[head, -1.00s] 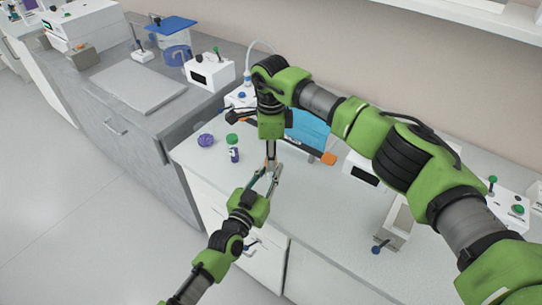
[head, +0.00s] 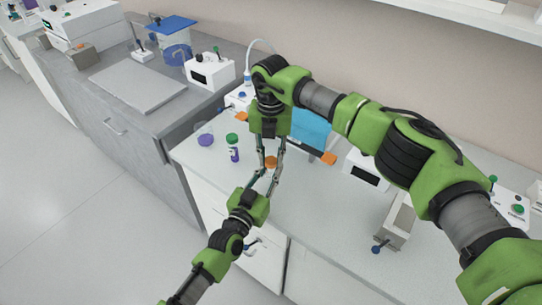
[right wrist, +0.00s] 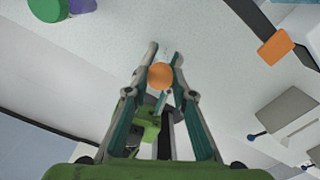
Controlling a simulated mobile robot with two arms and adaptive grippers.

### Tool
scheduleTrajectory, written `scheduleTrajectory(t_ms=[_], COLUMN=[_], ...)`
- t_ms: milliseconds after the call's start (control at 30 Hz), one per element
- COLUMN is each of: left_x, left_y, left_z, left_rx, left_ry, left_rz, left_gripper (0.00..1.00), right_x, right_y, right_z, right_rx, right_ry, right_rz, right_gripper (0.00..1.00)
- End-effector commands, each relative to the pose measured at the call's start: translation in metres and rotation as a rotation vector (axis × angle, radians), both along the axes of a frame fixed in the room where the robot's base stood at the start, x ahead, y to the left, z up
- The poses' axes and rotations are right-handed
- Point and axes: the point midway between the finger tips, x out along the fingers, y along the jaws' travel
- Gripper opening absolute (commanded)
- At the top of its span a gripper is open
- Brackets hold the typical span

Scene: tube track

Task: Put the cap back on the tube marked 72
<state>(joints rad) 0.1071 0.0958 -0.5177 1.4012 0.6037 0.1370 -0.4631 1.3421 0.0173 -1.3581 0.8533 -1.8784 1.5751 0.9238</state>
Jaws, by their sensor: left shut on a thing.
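An orange cap (head: 271,162) shows between the spread fingers of my right gripper (head: 269,168). In the right wrist view the cap (right wrist: 160,76) sits between the fingers (right wrist: 164,58) with gaps beside it. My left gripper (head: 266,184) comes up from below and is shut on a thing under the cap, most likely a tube. That tube is nearly hidden by the cap and fingers, and no number can be read. The cap seems to be on top of it, but how it is seated cannot be told.
A green-capped container with a purple label (head: 233,148) stands left on the bench, beside a clear container with purple (head: 205,138). A blue panel (head: 311,127) and an orange block (head: 328,158) are behind right. White devices (head: 364,172) stand further right. The front bench is fairly clear.

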Motion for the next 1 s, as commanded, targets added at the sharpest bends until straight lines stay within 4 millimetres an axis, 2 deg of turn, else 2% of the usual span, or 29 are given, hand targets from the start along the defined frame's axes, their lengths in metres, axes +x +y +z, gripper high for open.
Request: scheduleTrajectory(t_ms=[33,67,100,467,633,1000], left_x=[0.000,0.000,0.000,0.000,0.000,0.000], left_y=[-0.001,-0.001,-0.001,0.000,0.000,0.000], left_z=[0.000,0.000,0.000,0.000,0.000,-0.001], left_rx=[0.000,0.000,0.000,0.000,0.000,0.000], left_ry=[0.001,0.001,0.001,0.001,0.001,0.001], left_rz=[-0.001,-0.001,-0.001,-0.001,-0.001,-0.001], left_gripper=[0.00,0.00,0.00,0.00,0.00,0.00], right_x=[0.001,0.001,0.001,0.001,0.002,0.001], right_y=[0.000,0.000,0.000,0.000,0.000,0.000], right_z=[0.000,0.000,0.000,0.003,0.026,0.101], right_rx=[0.001,0.001,0.001,0.000,0.000,0.001], right_ry=[-0.002,-0.002,-0.002,-0.002,-0.005,-0.004], right_rz=[0.001,0.001,0.001,0.003,0.004,0.002], right_gripper=[0.34,0.41,0.43,0.43,0.43,0.43])
